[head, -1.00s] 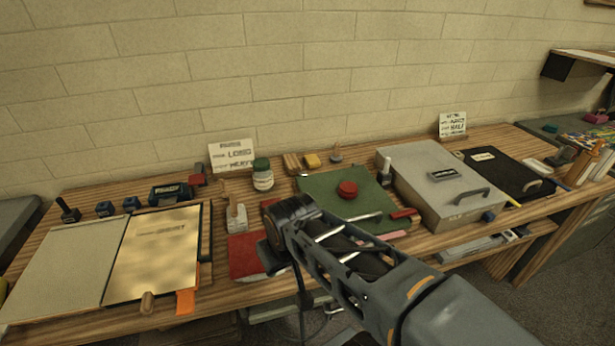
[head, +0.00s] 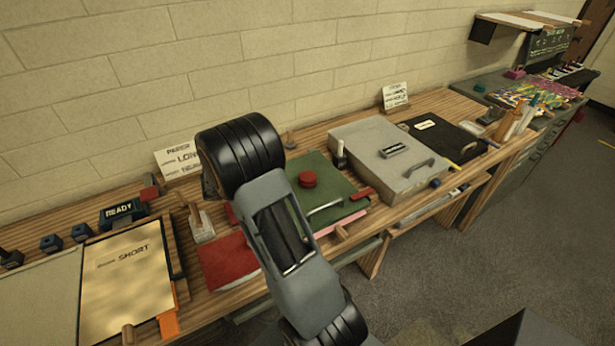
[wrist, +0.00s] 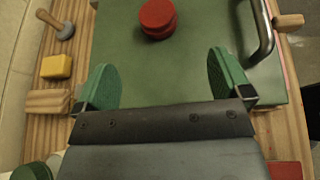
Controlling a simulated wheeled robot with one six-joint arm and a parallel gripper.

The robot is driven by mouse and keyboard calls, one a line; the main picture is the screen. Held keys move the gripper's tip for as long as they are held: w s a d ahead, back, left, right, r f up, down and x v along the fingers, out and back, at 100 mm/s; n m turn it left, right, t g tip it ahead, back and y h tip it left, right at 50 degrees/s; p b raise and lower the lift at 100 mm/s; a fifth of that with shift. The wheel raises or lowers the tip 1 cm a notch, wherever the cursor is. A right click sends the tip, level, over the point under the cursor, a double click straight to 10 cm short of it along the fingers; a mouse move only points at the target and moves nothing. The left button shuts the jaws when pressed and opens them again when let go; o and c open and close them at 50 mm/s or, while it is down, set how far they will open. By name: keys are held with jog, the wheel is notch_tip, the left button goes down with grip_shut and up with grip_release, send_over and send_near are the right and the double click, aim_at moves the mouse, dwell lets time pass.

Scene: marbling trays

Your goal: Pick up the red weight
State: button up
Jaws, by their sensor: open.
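The red weight (head: 307,179) is a small round red piece on the green board (head: 338,201), which lies on the wooden bench. In the wrist view the red weight (wrist: 157,18) shows near the top middle, ahead of my fingertips. My gripper (wrist: 168,82) is open and empty, with its two green-padded fingers apart over the green board (wrist: 190,65). The weight is beyond the gap between the fingers and not touched by them. In the head view my arm covers the left part of the green board and the gripper's fingers are hidden.
A metal handle (wrist: 262,35) stands at the board's right side. A yellow block (wrist: 56,66) and a wooden-handled stamp (wrist: 64,30) are at the left. A grey box (head: 372,150) stands right of the board; a red book (head: 228,262) lies left of it.

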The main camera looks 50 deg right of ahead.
jog(key=p, duration=0.1)
send_near(307, 176)
jog(key=shift+n+h, duration=0.3)
jog(key=x, duration=0.4)
jog(key=shift+s+f, duration=0.1)
jog(key=shift+f, duration=0.05)
jog(key=shift+p+x, duration=1.05)
jog(key=shift+x, duration=2.05)
jog(key=shift+f, duration=0.15)
jog(key=c, duration=1.3)
